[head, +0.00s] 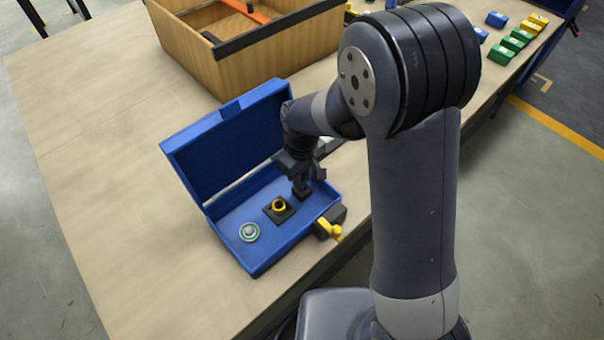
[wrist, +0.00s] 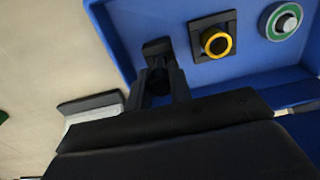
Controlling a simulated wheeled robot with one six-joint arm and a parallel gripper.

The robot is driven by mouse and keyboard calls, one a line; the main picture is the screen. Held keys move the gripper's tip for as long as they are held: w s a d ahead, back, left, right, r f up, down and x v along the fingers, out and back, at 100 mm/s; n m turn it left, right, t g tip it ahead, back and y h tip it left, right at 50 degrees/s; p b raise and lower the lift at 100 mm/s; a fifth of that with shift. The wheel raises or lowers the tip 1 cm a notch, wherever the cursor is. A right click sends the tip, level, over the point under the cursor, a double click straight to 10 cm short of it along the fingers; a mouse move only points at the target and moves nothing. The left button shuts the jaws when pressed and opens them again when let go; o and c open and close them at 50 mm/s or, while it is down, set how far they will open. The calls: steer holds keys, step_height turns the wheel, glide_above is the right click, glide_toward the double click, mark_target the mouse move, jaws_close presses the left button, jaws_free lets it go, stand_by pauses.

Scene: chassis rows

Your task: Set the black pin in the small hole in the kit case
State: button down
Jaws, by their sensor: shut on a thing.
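The blue kit case (head: 230,229) stands open on the table, its lid tilted up at the back. My gripper (head: 302,184) is inside the case near its right end, pointing down. In the wrist view the fingers (wrist: 160,88) are shut on the dark black pin (wrist: 157,78), which shows only in part between them. The pin is right at a small black square block (wrist: 157,47) on the case floor. The small hole is hidden by the pin and fingers. I cannot tell how deep the pin stands in it.
Beside the block in the case are a black square with a yellow ring (head: 279,205) and a green-rimmed round piece (head: 249,232). A yellow-handled black fitting (head: 329,229) is at the case's front right. A wooden crate (head: 230,50) stands behind. The table's left is clear.

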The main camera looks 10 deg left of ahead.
steer(key=shift+f+b, duration=0.9)
steer(key=shift+f, duration=0.35)
steer(key=c, duration=1.2)
jaws_free()
step_height(320, 180, up, 11)
steer(key=shift+f, duration=0.1)
